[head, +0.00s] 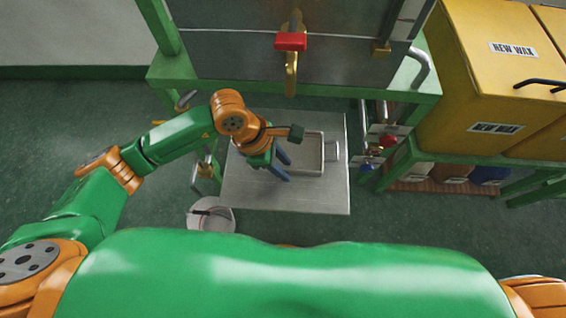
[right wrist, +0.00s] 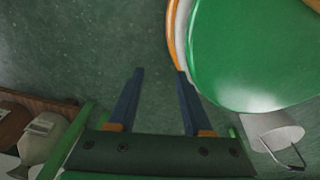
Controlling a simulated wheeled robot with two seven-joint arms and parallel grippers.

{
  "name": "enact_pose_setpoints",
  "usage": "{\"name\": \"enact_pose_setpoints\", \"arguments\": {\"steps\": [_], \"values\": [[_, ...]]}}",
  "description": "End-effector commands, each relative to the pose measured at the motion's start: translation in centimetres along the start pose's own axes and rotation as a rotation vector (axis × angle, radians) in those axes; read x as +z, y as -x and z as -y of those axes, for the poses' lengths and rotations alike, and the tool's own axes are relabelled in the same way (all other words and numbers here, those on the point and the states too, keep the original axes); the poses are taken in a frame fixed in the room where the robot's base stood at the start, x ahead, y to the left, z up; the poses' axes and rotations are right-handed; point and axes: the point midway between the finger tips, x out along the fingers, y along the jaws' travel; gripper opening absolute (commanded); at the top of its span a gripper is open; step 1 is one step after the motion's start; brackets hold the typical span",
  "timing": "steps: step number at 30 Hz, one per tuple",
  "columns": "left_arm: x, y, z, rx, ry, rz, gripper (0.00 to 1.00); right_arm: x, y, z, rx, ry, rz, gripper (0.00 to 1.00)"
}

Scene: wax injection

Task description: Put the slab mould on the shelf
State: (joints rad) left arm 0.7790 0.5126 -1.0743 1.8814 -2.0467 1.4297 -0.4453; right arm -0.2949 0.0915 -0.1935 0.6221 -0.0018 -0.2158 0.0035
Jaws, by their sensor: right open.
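The slab mould (head: 313,154) looks like a flat grey rectangular block with a raised rim and a small handle at its right side. It lies on a pale metal shelf (head: 315,198) low in the green frame. My left gripper (head: 289,171) is just left of the mould, above the metal surface. Its two blue fingers are apart with nothing seen between them; the arm hides part of the mould's left side. Whether a finger touches the mould I cannot tell. My right gripper (right wrist: 160,72) is open and empty over the green floor in the right wrist view.
A steel machine with a red-handled valve (head: 291,41) stands above the shelf's back. Yellow NEW WAX boxes (head: 480,85) sit on a green rack at the right. A white bucket (head: 211,216) stands on the floor; it also shows in the right wrist view (right wrist: 272,131).

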Motion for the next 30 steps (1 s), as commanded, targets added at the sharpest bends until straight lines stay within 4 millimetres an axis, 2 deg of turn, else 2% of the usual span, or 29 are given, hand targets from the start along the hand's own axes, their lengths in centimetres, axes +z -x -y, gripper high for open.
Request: {"name": "enact_pose_setpoints", "arguments": {"steps": [5, 12, 15, 18, 22, 30], "values": [[0.1, 1.2, -0.1, 0.003, 0.000, 0.001, 0.35, -0.1, 0.4, 0.0, -0.001, 0.001, 0.001, 0.50], [0.1, 7.9, -0.2, 0.006, 0.000, 0.000, 0.35, -0.1, 1.4, 0.9, -0.016, 0.004, 0.005, 0.50], [0.1, 10.1, -0.1, 0.005, 0.000, -0.001, 0.35, -0.1, 1.6, 1.4, -0.023, 0.003, 0.006, 0.50], [0.1, 11.5, -0.1, 0.002, 0.000, 0.000, 0.35, 0.0, 1.8, 1.4, -0.023, 0.004, 0.007, 0.50], [0.0, 12.1, 0.0, 0.001, 0.000, 0.000, 0.35, 0.1, 1.8, 1.3, -0.022, 0.004, 0.008, 0.50], [0.0, 12.1, 0.0, 0.000, 0.000, 0.000, 0.35, 0.2, 1.8, 0.9, -0.016, 0.003, 0.009, 0.50]]}}
